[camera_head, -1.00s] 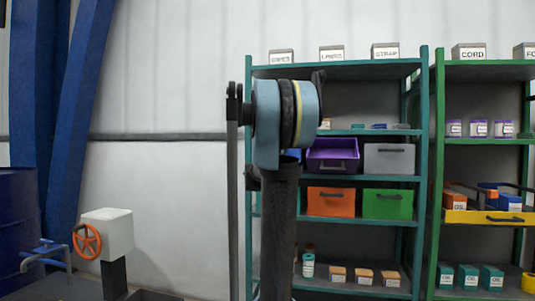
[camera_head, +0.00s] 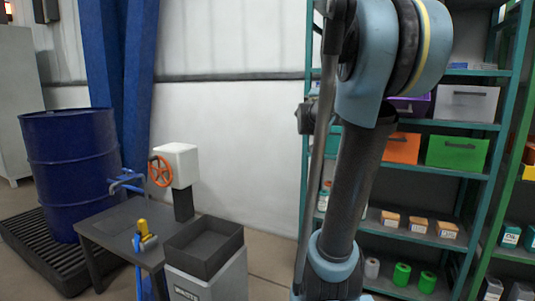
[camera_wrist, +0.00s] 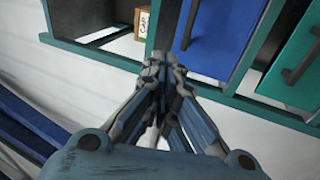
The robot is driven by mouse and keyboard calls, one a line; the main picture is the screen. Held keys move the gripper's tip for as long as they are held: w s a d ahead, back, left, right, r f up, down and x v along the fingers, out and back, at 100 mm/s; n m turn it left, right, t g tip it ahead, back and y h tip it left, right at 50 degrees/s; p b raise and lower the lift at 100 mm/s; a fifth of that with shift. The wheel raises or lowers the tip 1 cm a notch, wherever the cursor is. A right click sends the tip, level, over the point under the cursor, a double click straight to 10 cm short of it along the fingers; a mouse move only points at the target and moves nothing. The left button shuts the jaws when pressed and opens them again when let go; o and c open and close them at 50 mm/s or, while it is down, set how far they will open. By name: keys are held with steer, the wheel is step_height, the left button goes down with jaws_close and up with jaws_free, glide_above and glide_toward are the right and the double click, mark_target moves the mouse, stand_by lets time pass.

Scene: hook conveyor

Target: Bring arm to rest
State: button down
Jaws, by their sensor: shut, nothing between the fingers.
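My gripper (camera_wrist: 160,62) shows in the wrist view with its fingers together and nothing between them. It points toward the teal shelf rack (camera_wrist: 120,62), in front of a blue bin (camera_wrist: 220,35) and a small box marked CAP (camera_wrist: 144,22). I cannot tell whether the fingertips touch the rack. In the head view my arm stands upright in front of the left side of the teal shelf rack (camera_head: 480,127), and the gripper itself is not seen there.
A dark table (camera_head: 110,232) holds a yellow object (camera_head: 146,238). A white box with an orange handwheel (camera_head: 160,172) stands behind it. A grey open-topped bin (camera_head: 205,248) is beside it. A blue drum (camera_head: 68,160) stands on a dark pallet at left. A green rack (camera_head: 520,180) is at right.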

steer(key=s+a+f+g+y, duration=0.25)
steer(key=a+f+y, duration=0.2)
steer(key=f, duration=0.25)
steer(key=s+a+f+m+g+y, duration=0.1)
steer(key=s+a+f+y, duration=0.25)
steer(key=a+f, duration=0.3)
steer(key=s+a+f+g+y, duration=0.2)
steer(key=s+a+f+y, duration=0.25)
steer(key=f, duration=0.35)
steer(key=s+d+f+m+g+h, duration=0.1)
steer(key=s+f+m+g, duration=0.4)
steer(key=s+f, duration=0.7)
steer(key=s+d+f+m+g+h, duration=0.1)
steer(key=s+f+m+g, duration=0.5)
steer(key=s+f, duration=0.5)
steer(key=s, duration=0.4)
steer(key=shift+s+f+h, duration=0.35)
steer(key=shift+f, duration=0.05)
steer(key=shift+d+g, duration=0.1)
steer(key=shift+g, duration=0.15)
steer(key=shift+w+f, duration=0.2)
steer(key=shift+w, duration=0.3)
